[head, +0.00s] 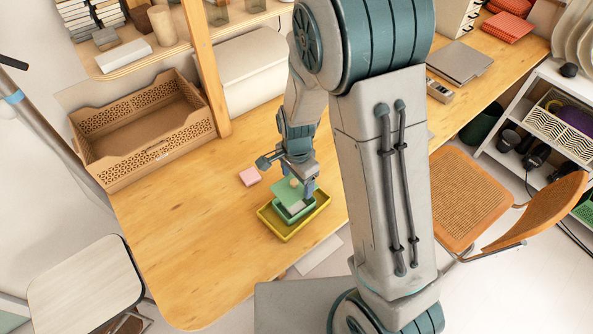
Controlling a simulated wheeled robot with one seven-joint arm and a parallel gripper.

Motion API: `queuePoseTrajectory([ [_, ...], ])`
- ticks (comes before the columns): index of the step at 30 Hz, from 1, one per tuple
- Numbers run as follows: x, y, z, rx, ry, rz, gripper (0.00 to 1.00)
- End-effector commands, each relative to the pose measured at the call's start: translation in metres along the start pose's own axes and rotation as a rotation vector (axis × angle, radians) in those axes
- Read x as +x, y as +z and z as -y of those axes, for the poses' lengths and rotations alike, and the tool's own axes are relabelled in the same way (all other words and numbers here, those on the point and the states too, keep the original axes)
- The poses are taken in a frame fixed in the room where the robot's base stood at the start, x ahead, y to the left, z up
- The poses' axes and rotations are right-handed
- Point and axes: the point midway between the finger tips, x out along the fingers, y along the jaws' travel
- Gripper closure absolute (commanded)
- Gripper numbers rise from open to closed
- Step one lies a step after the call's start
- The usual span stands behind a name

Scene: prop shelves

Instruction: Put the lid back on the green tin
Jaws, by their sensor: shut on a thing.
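The green tin (296,216) stands in a yellow tray (272,228) on the wooden table. A paler green lid (284,190) is just above the tin, tilted and covering part of its opening from this view. My gripper (295,183) is directly over the tin and shut on the lid near a small pale knob. Whether the lid touches the tin's rim is too small to tell. The fingers hide part of the lid.
A pink block (250,176) lies left of the tray. A brown perforated crate (142,140) stands farther left by a wooden post (207,75). A white box (240,70) is behind. The table's front left is clear. An orange chair (465,200) is at the right.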

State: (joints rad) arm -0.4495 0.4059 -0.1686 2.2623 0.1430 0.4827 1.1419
Motion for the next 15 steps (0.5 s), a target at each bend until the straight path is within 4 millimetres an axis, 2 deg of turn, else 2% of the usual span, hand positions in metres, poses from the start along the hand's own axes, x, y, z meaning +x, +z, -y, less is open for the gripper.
queuePoseTrajectory([
  [15,0.049,-0.001,0.0,0.003,0.0,0.0,0.48],
])
